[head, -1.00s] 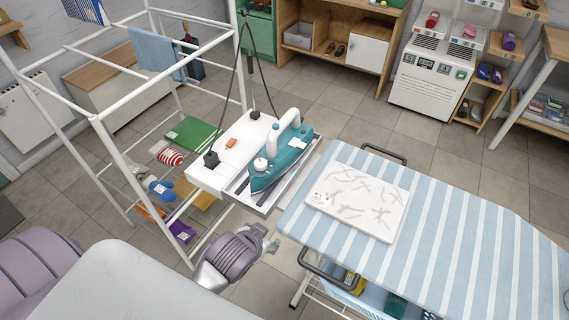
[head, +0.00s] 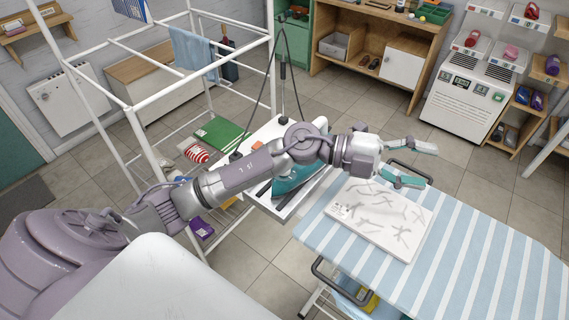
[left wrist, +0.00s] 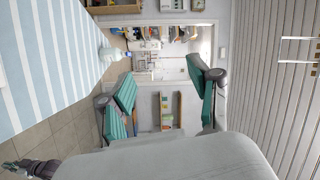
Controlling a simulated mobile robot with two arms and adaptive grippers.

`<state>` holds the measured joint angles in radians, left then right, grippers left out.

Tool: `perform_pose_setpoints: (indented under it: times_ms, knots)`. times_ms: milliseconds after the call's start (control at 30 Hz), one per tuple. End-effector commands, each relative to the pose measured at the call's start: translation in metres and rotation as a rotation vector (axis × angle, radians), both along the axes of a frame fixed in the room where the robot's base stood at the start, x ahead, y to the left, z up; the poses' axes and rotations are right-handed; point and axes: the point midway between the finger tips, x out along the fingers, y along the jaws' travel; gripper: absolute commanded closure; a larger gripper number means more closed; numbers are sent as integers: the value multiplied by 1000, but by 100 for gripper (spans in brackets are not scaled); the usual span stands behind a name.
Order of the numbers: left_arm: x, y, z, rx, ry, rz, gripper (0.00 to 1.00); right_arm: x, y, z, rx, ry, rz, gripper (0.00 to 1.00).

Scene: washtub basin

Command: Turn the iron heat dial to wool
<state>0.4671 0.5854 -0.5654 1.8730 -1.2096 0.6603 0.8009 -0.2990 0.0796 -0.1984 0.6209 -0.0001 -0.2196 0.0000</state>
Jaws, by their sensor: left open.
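The teal iron (head: 290,186) rests on the stand (head: 285,206) at the left end of the ironing board. My left arm crosses in front of it in the head view and covers most of it. The heat dial cannot be made out. My left gripper (head: 427,166) is open and empty, with its teal-padded fingers to the right of the iron, above the far side of the board. In the left wrist view, the open fingers (left wrist: 160,78) have nothing between them.
The striped ironing board (head: 470,260) carries a white marked panel (head: 383,220). A white drying rack (head: 125,105) stands at the left. A white cabinet (head: 468,100) stands at the back right. Tiled floor lies open beyond the board.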

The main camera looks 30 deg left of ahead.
Motion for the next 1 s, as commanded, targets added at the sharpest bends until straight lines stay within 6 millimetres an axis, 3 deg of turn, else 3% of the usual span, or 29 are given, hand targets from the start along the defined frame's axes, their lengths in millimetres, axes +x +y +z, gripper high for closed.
perform_pose_setpoints:
  times_ms: [67, 133, 233, 300, 400, 500, 600, 733, 1000]
  knots:
    - [4, 17, -29, 278, -3, -103, 38, 0, 0, 0, 0, 0, 0, 100]
    - [9, 49, -58, 539, 43, -154, 38, 0, 0, 0, 0, 1, 0, 100]
    - [22, 120, -83, 896, 163, -143, 38, 0, 0, -1, 0, 1, 0, 100]
    - [28, 174, -87, 1104, 267, -95, 38, -1, 0, -1, 0, 1, 0, 100]
    - [30, 240, -79, 1319, 411, -5, 38, -1, 0, -1, 0, 1, 0, 100]
    - [27, 280, -68, 1441, 517, 68, 38, -1, 0, -1, 0, 2, 0, 100]
    - [24, 298, -63, 1493, 567, 104, 38, -1, 0, -1, 0, 2, 1, 100]
    - [22, 301, -73, 1502, 580, 107, 38, -1, 0, 1, 0, 2, 1, 100]
    - [22, 300, -126, 1500, 579, 102, 38, -1, 1, 8, 0, 3, 2, 100]
